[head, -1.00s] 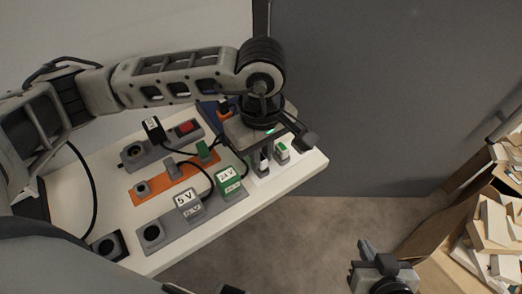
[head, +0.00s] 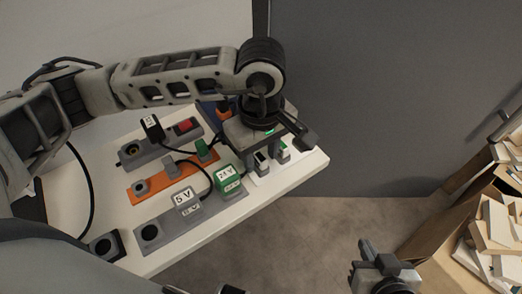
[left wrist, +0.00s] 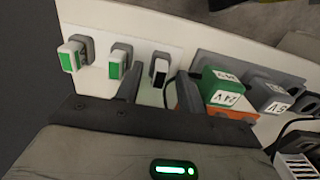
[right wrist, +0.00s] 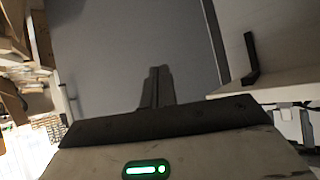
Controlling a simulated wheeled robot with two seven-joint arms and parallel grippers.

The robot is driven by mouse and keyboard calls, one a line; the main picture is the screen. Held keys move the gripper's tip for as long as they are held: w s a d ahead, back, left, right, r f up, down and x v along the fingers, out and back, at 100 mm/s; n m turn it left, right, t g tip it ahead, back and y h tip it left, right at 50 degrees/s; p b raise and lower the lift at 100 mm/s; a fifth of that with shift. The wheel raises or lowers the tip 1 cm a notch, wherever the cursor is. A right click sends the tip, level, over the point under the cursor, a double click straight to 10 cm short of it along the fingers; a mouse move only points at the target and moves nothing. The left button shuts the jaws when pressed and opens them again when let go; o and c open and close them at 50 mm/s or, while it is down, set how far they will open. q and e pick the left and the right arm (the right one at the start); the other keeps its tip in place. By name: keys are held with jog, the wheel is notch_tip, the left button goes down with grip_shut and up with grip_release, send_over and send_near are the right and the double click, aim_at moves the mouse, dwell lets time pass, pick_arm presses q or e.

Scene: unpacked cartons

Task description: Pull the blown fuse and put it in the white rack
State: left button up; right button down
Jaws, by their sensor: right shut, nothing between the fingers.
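The fuse with a dark window (left wrist: 160,70) sits upright in a holder on a white plate (left wrist: 98,40), at the end of a row beside two green-windowed fuses (left wrist: 119,63) (left wrist: 70,56). The dark one also shows in the head view (head: 262,159). My left gripper (left wrist: 158,90) is open and empty, its two fingers apart, with the dark-windowed fuse showing between them; I cannot tell if they touch it. I cannot make out a separate white rack. My right gripper (right wrist: 156,75) is shut and empty, off to the right of the table.
Beside the row stand a green 24 V adapter (head: 228,180) and a grey 5 V adapter (head: 186,200) on a grey strip. An orange strip (head: 150,187) and a red-switched power strip (head: 160,147) lie behind, with loose cables. Open cartons (head: 455,225) stand right.

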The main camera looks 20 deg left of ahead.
aim_at(261, 158)
pick_arm(q)
jog(key=shift+f, duration=0.2)
pick_arm(e)
notch_tip(261, 158, down, 2)
jog(key=shift+d+f, duration=0.15)
pick_arm(q)
jog(key=shift+r, duration=0.1)
notch_tip(261, 158, up, 16)
pick_arm(e)
jog(key=r, duration=0.1)
jog(key=a+r, duration=0.1)
jog(key=r, duration=0.1)
